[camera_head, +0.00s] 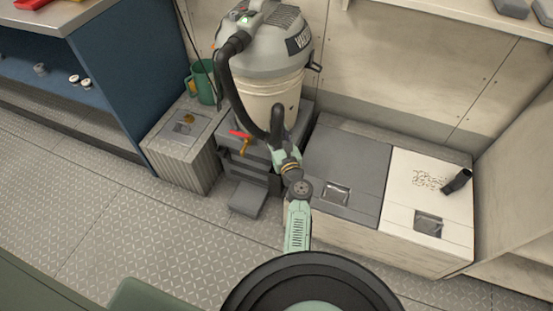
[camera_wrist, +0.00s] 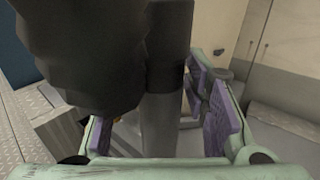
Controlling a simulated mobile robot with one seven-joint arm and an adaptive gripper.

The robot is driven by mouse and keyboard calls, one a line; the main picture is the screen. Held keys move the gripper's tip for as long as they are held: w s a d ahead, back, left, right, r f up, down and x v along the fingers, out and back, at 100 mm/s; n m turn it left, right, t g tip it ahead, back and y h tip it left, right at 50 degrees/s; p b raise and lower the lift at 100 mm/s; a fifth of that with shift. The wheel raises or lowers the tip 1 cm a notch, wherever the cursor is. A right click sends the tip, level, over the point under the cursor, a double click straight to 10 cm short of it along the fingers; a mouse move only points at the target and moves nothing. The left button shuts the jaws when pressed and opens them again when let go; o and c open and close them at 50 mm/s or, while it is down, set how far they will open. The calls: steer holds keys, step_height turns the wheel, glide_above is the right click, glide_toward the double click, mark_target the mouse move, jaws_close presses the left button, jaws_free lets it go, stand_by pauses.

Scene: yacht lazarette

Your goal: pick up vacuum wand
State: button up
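The shop vacuum (camera_head: 265,50) has a grey top and a pale canister, and stands on a grey case. Its black hose (camera_head: 232,90) loops down the front to my gripper (camera_head: 282,146). In the wrist view, a grey tube (camera_wrist: 168,125) with a dark upper part, seemingly the vacuum wand, stands between the purple pads of my gripper (camera_wrist: 160,128). Gaps show between the tube and the pads, so my gripper looks open around it. The thick dark hose (camera_wrist: 85,55) fills the upper left and hides part of the left finger.
A black nozzle (camera_head: 458,181) lies on a white locker lid (camera_head: 400,205) beside dark specks. A grey lid (camera_head: 345,165) is left of it. A green mug (camera_head: 203,82) stands on a ribbed bin (camera_head: 183,165). Metal floor (camera_head: 120,205) is clear at left.

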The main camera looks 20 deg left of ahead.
steer(key=c, duration=0.8)
steer(key=shift+r, duration=0.1)
step_height(320, 180, up, 28)
steer(key=p, duration=1)
